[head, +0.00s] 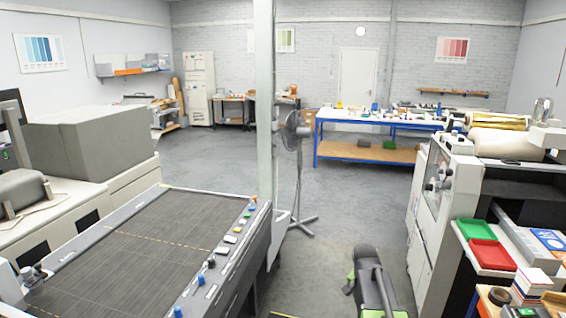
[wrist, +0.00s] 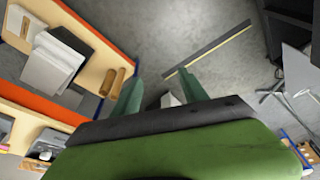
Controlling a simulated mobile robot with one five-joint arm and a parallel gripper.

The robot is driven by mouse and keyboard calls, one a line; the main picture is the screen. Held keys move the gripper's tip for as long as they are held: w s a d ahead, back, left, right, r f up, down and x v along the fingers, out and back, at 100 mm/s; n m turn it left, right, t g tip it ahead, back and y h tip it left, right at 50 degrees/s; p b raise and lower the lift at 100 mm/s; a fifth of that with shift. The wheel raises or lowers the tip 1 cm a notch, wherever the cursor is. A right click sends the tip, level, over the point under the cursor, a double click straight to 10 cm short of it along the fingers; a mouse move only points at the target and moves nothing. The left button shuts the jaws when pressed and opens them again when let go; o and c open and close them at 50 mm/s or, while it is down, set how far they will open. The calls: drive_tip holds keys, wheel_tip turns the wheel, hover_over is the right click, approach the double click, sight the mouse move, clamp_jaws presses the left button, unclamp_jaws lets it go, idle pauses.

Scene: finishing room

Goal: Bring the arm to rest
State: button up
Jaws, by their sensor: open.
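In the wrist view my gripper (wrist: 158,82) shows two green fingers spread apart, with grey floor between them. It is open and nothing is held. In the head view my dark arm with green parts (head: 372,282) is at the bottom, right of centre, over bare floor. The fingertips cannot be made out there.
A dark conveyor bed (head: 140,245) is at the left, with a pale post and a fan (head: 295,135) beyond it. A machine (head: 435,195) and red and green trays (head: 490,255) are at the right. A blue-framed bench (head: 365,150) stands behind. The middle floor is clear.

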drive_tip(key=s+a+f+n+g+y+b, duration=0.1)
drive_tip(key=s+a+f+n, duration=0.1)
drive_tip(key=s+a+n, duration=0.2)
drive_tip(key=s+a+f+n+y+b, duration=0.1)
drive_tip(key=s+a+f+n, duration=0.2)
drive_tip(key=a, duration=0.9)
drive_tip(key=s+n, duration=0.2)
drive_tip(key=s, duration=0.2)
drive_tip(key=shift+s+a+g, duration=0.25)
drive_tip(key=shift+s+g, duration=0.1)
drive_tip(key=shift+g, duration=0.05)
